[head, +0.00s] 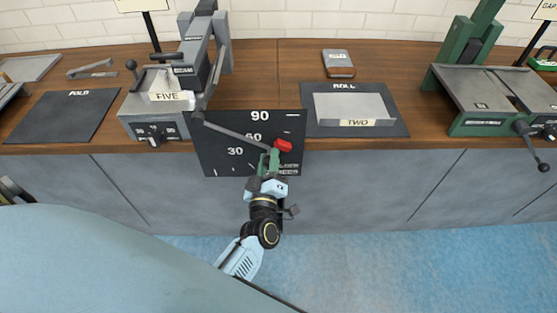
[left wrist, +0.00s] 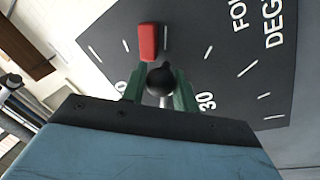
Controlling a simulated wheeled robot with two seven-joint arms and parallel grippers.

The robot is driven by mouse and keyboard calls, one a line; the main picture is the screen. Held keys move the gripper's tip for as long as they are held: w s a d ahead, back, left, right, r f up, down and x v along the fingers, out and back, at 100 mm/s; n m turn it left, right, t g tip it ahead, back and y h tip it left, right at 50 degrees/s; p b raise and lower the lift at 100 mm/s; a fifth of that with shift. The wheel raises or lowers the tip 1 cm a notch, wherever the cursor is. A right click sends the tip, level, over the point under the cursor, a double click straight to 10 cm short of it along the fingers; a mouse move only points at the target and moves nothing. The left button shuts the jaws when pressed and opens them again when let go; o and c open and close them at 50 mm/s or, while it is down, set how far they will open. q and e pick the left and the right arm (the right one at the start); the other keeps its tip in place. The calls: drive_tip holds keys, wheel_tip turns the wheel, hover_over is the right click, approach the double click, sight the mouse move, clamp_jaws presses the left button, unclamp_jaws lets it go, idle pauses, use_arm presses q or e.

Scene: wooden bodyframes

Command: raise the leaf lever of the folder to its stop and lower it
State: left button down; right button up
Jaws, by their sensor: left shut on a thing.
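The folder (head: 160,122) stands on the bench at the left, with a grey beam arm and a dial panel on its front. Its leaf lever (head: 232,133) is a grey bar running from a pivot at the folder's right side down to the right, across a black degree plate (head: 218,160) marked 30, 60 and 90. My left gripper (head: 270,158) is at the lever's outer end. In the left wrist view its green fingers (left wrist: 159,92) are shut on the black ball knob (left wrist: 160,78). A red block (head: 283,145) is close beside the knob, also in that view (left wrist: 148,42). My right gripper is not visible.
A mat marked FOLD (head: 62,118) lies left of the folder. A mat marked ROLL (head: 385,128) holds a grey piece labelled TWO (head: 352,107). A green machine (head: 490,100) stands at the right. The grey bench front (head: 360,185) faces open blue floor (head: 420,260).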

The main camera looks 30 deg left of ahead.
use_arm(q)
drive_tip(key=shift+d+r, duration=0.1)
drive_tip(key=shift+r, duration=0.2)
drive_tip(key=shift+w, duration=0.1)
drive_tip(key=c, duration=1.1)
unclamp_jaws()
drive_tip(key=v, duration=1.3)
drive_tip(key=shift+d+f, duration=0.1)
drive_tip(key=shift+f, duration=0.05)
